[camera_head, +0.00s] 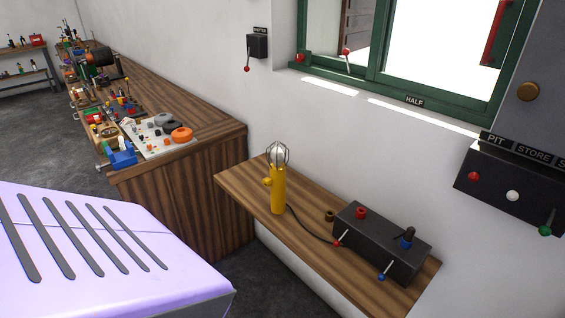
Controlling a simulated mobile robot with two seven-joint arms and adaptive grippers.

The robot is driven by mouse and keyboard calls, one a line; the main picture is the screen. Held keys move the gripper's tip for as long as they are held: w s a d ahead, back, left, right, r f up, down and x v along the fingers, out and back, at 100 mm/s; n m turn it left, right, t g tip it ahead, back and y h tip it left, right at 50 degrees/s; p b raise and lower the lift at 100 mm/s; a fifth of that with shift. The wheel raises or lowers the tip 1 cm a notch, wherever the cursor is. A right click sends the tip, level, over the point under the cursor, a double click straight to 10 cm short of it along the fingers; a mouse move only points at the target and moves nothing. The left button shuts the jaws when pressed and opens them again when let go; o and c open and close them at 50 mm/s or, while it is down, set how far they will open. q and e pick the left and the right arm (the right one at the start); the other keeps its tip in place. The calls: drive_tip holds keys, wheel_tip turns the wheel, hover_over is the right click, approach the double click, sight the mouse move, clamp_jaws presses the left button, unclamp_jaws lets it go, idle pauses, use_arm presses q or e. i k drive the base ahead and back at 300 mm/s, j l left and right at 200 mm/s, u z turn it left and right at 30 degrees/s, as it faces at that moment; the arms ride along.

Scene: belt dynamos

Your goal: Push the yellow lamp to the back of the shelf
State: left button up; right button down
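The yellow lamp (278,190) stands upright on the left part of the wooden wall shelf (240,184). It has a wire cage around its bulb at the top and a small yellow knob on its left side. A black cord (305,225) runs from its foot toward a dark box on the same shelf. Some bare shelf shows between the lamp and the wall behind it. Neither of my grippers shows in the head view.
The dark control box (380,240) with levers and knobs fills the shelf's right part. A long cluttered workbench (190,175) stands left. A green-framed window (400,85) and a switch panel (510,190) are above.

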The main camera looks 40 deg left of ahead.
sight(277, 168)
drive_tip(key=u, duration=1.5)
drive_tip(key=i+j+z, duration=0.1)
drive_tip(key=j, duration=0.35)
drive_tip(key=i+j+z, duration=0.1)
drive_tip(key=j, duration=0.4)
drive_tip(key=i+j, duration=0.25)
drive_tip(key=j, duration=0.25)
drive_tip(key=i+j+z, duration=0.15)
drive_tip(key=j, duration=0.35)
drive_tip(key=i+j+z, duration=0.1)
drive_tip(key=j, duration=0.4)
